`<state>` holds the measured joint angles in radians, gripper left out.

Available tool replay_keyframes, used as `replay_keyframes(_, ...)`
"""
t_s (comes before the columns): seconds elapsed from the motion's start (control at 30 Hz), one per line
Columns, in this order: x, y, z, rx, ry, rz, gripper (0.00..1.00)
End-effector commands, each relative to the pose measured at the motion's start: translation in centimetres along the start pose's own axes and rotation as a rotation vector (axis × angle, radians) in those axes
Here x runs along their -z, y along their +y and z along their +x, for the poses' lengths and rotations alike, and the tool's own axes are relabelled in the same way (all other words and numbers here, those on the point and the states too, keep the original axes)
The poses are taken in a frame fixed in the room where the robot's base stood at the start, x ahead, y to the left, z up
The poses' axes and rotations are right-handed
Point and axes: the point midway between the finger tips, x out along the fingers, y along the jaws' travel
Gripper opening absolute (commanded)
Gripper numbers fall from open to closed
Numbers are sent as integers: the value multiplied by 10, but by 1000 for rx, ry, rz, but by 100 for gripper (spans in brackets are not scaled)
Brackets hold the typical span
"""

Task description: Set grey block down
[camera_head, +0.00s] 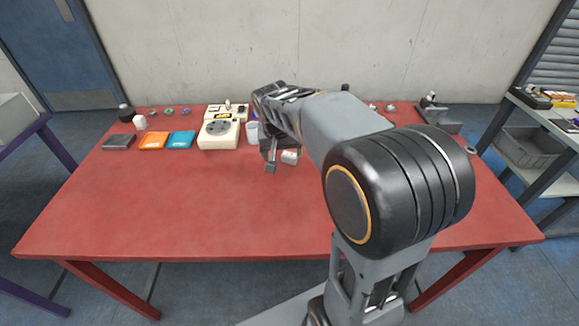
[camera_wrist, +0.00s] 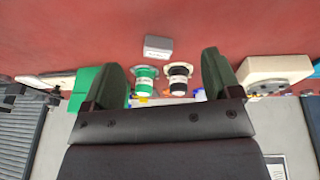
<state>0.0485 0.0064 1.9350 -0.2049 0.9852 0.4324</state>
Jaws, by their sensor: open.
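A small grey block (camera_wrist: 158,48) with a pale labelled side rests on the red table (camera_wrist: 60,30) in the wrist view, apart from the fingers. In the head view a small pale block (camera_head: 289,157) on the table beside my gripper appears to be the same one. My gripper (camera_head: 277,160) is low over the back middle of the table, partly hidden by my arm. In the wrist view my gripper (camera_wrist: 168,80) is open, its two dark fingers wide apart with nothing clamped between them.
A green-labelled roll (camera_wrist: 146,76) and a black-labelled roll (camera_wrist: 179,76) stand close by. A cream device (camera_head: 219,130) is left of my gripper, with blue (camera_head: 180,140) and orange (camera_head: 152,140) flat items farther left. The table's front is clear.

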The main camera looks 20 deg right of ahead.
Motion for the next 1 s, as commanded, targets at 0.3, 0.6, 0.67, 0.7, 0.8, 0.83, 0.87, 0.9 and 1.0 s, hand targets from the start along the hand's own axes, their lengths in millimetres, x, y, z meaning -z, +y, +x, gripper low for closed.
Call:
replay_keyframes(0.3,51,7,-25,-48,107,367,83)
replay_keyframes(0.6,55,10,24,-47,104,398,83)
replay_keyframes(0.67,55,11,33,-47,104,398,83)
replay_keyframes(0.7,56,12,39,-47,104,398,83)
replay_keyframes(0.8,57,12,49,-46,105,398,83)
replay_keyframes(0.83,58,12,52,-46,105,397,83)
replay_keyframes(0.87,58,12,53,-46,105,397,83)
replay_keyframes(0.9,58,12,55,-46,105,397,83)
replay_keyframes(1.0,58,13,59,-45,105,397,83)
